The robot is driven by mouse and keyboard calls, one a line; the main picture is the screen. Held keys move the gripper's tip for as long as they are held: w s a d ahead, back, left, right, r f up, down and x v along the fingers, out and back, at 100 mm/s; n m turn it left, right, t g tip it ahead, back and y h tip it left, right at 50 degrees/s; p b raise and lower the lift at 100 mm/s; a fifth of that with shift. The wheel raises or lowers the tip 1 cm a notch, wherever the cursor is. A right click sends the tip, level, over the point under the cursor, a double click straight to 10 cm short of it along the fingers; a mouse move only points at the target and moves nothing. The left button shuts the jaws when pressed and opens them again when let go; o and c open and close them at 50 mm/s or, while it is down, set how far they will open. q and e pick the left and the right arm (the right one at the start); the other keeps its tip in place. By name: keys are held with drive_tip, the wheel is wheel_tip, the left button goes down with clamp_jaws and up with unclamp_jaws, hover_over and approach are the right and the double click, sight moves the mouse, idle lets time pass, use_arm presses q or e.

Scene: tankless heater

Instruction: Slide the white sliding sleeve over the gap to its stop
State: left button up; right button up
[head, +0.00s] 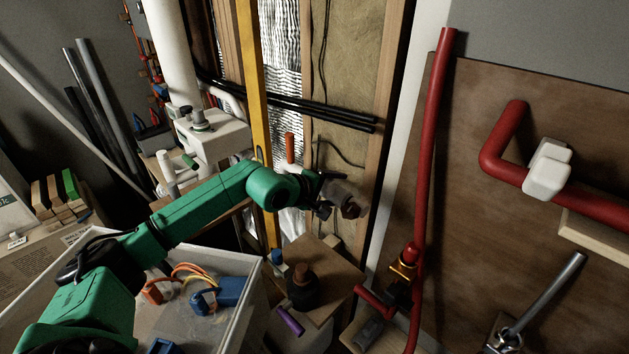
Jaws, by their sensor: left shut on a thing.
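My left arm comes in from the left, and its dark gripper (331,195) is at the wall opening near the middle of the head view. The fingers hide part of the sleeve, and the gap and the stop cannot be made out. My right gripper is not in view.
A wooden stud (382,130) stands just right of the gripper. A red pipe (433,150) rises further right, by a brown board (480,230) with a white block (547,168) on another red pipe. A small wooden stand (325,262) with bottles is below. An open bin (245,325) lies under my arm.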

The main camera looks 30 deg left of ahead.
sight(324, 191)
use_arm(q)
drive_tip(key=shift+s+d+f, duration=0.15)
drive_tip(key=shift+d, duration=0.15)
drive_tip(key=o, duration=1.4)
drive_tip(key=shift+s+a+r, duration=0.25)
drive_tip(key=shift+s+r, duration=0.05)
drive_tip(key=shift+s, duration=0.05)
drive_tip(key=b+v, duration=0.1)
drive_tip(key=v, duration=0.4)
drive_tip(key=shift+s+a+r, duration=0.15)
drive_tip(key=shift+s, duration=0.15)
drive_tip(key=shift+s+r, duration=0.15)
drive_tip(key=shift+r, duration=0.05)
